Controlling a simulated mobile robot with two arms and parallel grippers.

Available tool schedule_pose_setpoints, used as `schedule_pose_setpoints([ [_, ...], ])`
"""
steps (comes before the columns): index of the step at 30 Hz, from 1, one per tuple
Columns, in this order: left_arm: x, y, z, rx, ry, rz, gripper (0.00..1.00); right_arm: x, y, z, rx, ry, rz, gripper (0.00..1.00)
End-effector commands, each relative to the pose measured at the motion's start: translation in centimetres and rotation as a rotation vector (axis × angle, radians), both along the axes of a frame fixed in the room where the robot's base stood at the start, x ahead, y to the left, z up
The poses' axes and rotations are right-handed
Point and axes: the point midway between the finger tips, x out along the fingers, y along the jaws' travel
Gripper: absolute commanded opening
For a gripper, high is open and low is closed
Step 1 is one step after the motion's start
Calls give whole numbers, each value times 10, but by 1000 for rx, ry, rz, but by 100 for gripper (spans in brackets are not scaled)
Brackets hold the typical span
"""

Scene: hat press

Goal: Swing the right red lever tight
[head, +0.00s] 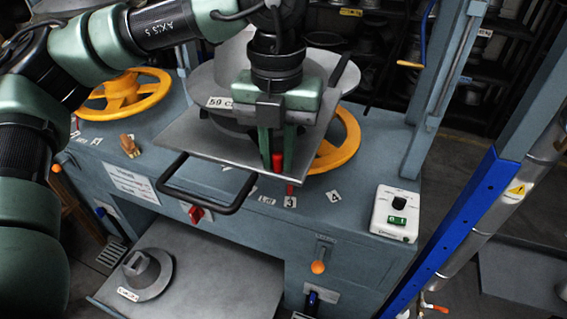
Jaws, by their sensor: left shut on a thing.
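The right red lever (278,161) stands upright at the front right of the grey plate of the hat press. My left gripper (277,157) reaches down from above and is shut on this lever, with its green fingers around the red grip. Another short red piece (290,189) shows just below the plate edge, close to the number 3 label. The gripper body hides part of the plate and press head behind it. My right gripper is not in view.
A black looped handle (206,208) sticks out in front of the plate. Orange handwheels (125,94) flank the press, the right one (344,140) close to the gripper. A white control box (395,213) sits on the bench's right corner. A blue post (455,225) stands farther right.

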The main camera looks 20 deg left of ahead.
Motion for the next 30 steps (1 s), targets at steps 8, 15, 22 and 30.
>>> schedule_pose_setpoints([
  [8, -6, 7, -2, -1, 0, -228, 0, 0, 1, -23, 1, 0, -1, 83],
  [15, -9, 11, 0, -2, -1, -363, 0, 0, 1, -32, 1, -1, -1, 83],
  [22, -10, 14, 1, -1, -1, -428, 0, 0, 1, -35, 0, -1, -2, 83],
  [30, -11, 14, 1, 0, -1, -446, 0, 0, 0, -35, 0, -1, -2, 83],
])
